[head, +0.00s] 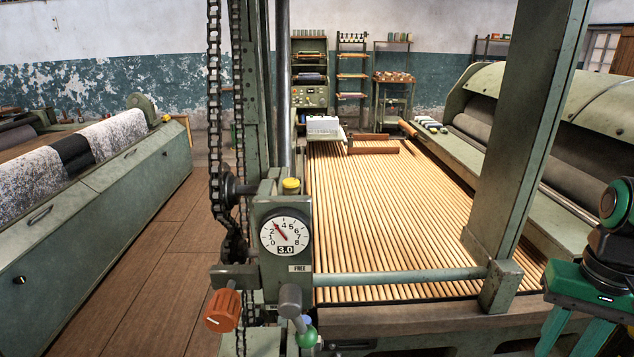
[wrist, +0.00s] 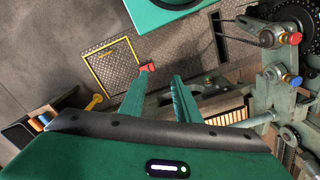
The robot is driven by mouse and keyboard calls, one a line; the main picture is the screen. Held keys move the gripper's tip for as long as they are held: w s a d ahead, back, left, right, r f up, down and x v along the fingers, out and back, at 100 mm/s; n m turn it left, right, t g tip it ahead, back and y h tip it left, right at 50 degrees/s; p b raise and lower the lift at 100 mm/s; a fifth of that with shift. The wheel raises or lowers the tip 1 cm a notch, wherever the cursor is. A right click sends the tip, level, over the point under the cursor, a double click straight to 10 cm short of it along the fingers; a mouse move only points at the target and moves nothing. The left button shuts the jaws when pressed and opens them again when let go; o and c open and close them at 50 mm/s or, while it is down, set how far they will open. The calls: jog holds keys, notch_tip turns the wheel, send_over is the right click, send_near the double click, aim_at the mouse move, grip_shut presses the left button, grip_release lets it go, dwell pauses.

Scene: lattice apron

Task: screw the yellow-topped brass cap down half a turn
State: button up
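The yellow-topped cap (head: 291,184) sits on top of the green dial housing (head: 266,210), left of centre in the head view. It is small there, and its brass part is hard to make out. My gripper (head: 578,332) is at the lower right edge of the head view, well apart from the cap. In the wrist view, my gripper (wrist: 160,82) has its two green fingers spread with nothing between them. I cannot pick out the yellow-topped cap in the wrist view.
The dial (head: 285,236) shows 3.0 above a FREE label. An orange knob (head: 222,311) and a green-balled lever (head: 307,337) project below it. A horizontal bar (head: 400,278) and a green post (head: 525,150) stand between housing and gripper. The wrist view shows red (wrist: 295,38) and blue (wrist: 297,80) caps.

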jog(key=shift+w+a, duration=0.1)
jog(key=n+t+y, duration=0.2)
jog(key=n+y, duration=0.3)
jog(key=y, duration=1.3)
send_near(291, 186)
jog(key=w+a+f, duration=0.1)
jog(key=w+a, duration=0.1)
jog(key=a, duration=0.5)
jog(key=shift+w, duration=0.35)
jog(key=shift+a, duration=0.15)
jog(key=shift+c, duration=0.3)
grip_shut()
